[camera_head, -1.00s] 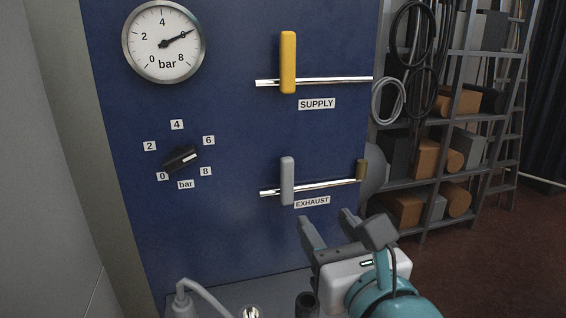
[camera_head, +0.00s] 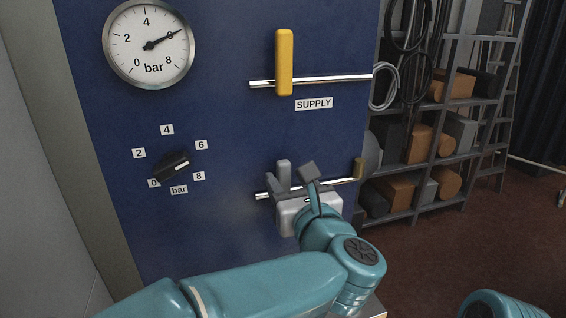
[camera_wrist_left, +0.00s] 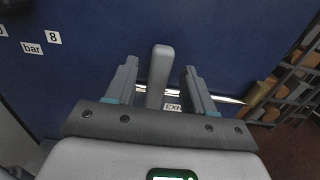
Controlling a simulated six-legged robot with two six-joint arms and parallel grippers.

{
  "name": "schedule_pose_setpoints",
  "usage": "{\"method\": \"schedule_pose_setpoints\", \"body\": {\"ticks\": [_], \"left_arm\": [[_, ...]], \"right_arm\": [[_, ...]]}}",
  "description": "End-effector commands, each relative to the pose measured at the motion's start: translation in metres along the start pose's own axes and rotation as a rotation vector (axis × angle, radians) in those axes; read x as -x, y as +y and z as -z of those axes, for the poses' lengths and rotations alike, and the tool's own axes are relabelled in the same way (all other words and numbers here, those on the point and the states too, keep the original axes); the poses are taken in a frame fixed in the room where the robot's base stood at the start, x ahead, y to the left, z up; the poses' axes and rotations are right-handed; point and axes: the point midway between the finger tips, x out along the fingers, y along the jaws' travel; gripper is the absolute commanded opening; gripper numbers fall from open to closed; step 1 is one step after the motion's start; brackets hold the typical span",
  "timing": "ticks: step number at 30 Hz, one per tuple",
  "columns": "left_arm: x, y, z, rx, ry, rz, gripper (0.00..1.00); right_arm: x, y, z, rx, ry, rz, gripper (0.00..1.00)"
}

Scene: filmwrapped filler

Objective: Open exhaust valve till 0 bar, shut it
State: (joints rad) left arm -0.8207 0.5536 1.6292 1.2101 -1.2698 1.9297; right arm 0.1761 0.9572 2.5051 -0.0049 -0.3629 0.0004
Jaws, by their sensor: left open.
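The exhaust valve's grey upright handle (camera_head: 284,168) stands on a chrome bar on the blue panel. My left gripper (camera_head: 289,188) is open in front of it. In the left wrist view the handle (camera_wrist_left: 160,72) stands between the two open fingers (camera_wrist_left: 160,86), with a gap showing on each side. The EXHAUST label (camera_wrist_left: 173,107) is partly covered by my gripper. The round pressure gauge (camera_head: 149,45) has its needle at about 6 bar. My right gripper is not in view.
The yellow supply handle (camera_head: 285,62) stands upright on its own bar above. A black selector knob (camera_head: 172,165) sits left of the exhaust valve, its white mark toward the upper right. A brass-coloured stop (camera_head: 358,168) is at the exhaust bar's right end. Shelves (camera_head: 440,150) stand right of the panel.

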Motion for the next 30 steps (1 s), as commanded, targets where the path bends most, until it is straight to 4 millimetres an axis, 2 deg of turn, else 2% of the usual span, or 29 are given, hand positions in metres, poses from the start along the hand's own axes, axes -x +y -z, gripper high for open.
{"method": "schedule_pose_setpoints", "body": {"ticks": [1,6,17,21,22,30], "left_arm": [[-0.011,0.001,-0.002,-0.002,0.001,-0.004,0.53],[-0.030,0.000,-0.001,-0.002,0.000,-0.002,0.53],[-0.037,0.000,0.001,-0.001,0.000,0.000,0.53],[-0.037,0.000,0.001,-0.001,0.000,0.000,0.08],[-0.037,0.000,0.001,-0.001,0.000,0.000,0.00],[-0.037,0.001,0.001,-0.008,-0.001,0.000,0.00]], "right_arm": [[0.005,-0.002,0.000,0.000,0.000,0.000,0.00],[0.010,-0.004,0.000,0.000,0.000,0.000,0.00],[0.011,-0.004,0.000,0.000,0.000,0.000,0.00],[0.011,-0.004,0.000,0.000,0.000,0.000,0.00],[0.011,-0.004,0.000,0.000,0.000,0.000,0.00],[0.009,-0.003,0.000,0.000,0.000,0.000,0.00]]}}
